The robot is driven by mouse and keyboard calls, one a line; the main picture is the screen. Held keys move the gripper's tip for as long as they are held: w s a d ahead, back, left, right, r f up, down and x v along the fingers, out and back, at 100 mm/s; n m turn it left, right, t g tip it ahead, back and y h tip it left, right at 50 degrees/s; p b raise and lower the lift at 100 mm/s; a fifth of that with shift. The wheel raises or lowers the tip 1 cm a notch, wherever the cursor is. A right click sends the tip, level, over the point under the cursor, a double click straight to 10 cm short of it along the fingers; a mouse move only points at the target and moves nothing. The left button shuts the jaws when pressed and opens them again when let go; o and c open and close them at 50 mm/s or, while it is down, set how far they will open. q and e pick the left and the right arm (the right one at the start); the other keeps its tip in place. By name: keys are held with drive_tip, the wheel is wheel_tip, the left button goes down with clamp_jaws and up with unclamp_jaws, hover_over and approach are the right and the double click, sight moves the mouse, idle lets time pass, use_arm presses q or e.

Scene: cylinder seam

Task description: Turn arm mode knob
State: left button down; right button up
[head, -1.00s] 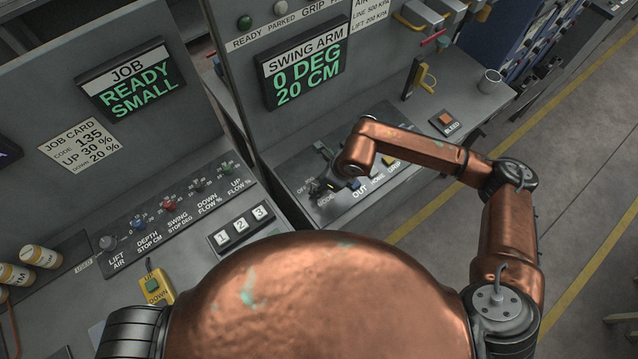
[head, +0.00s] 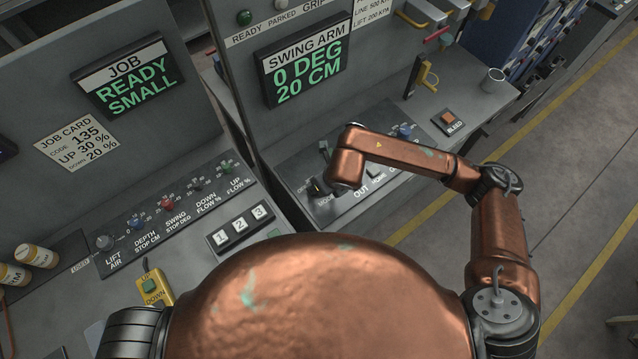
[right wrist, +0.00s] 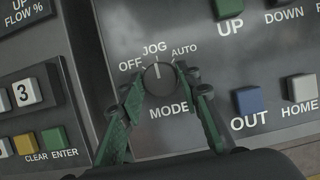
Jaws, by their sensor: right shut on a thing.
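The arm mode knob (right wrist: 158,76) is a round dark knob above the word MODE, with OFF, JOG and AUTO marked around it. Its white pointer line points up, towards JOG. My right gripper (right wrist: 160,84) has its green fingers closed on the knob from left and right, in the right wrist view. In the head view my right gripper (head: 319,187) is at the left end of the swing arm panel, where my copper wrist hides most of it and the knob. My left gripper is not in view.
Right of the knob are a blue OUT button (right wrist: 249,101), a white HOME button (right wrist: 302,88) and a green UP button (right wrist: 228,8). The SWING ARM display (head: 304,62) reads 0 DEG, 20 CM. A mug (head: 493,80) stands at the bench's far right.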

drive_tip(key=o, duration=1.2)
drive_tip(key=shift+c, duration=0.2)
drive_tip(key=shift+r, duration=0.1)
drive_tip(key=v, duration=1.1)
drive_tip(key=shift+r, duration=0.4)
drive_tip(key=shift+s, duration=0.1)
drive_tip(key=shift+s, duration=0.1)
